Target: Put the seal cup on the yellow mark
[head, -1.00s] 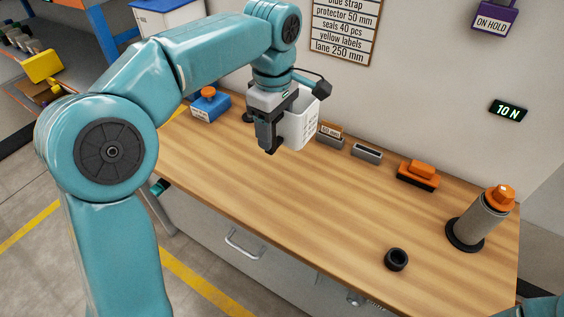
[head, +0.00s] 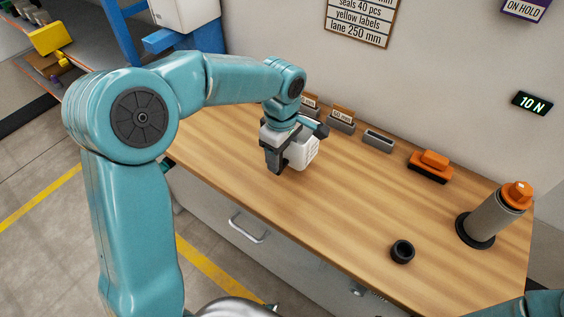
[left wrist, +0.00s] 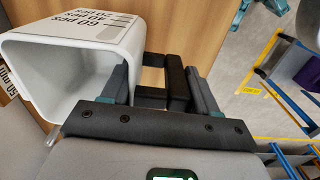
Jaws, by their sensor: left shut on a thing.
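The seal cup (head: 303,152) is white with dark count markings, and I hold it over or on the left part of the wooden bench; I cannot tell if its base touches. In the left wrist view the cup (left wrist: 75,70) is at the left, with its open mouth towards the camera and a dark handle (left wrist: 177,85) on its side. My left gripper (head: 279,163) is shut on this handle. No yellow mark shows on the bench top; the arm and cup hide part of the bench's left end. My right gripper is out of view.
Several small grey holders, one of them a bin (head: 378,140), line the wall side. An orange-and-black tool (head: 431,166), a grey cylinder with an orange top (head: 493,218) and a black ring (head: 402,251) stand to the right. The bench middle (head: 350,205) is clear.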

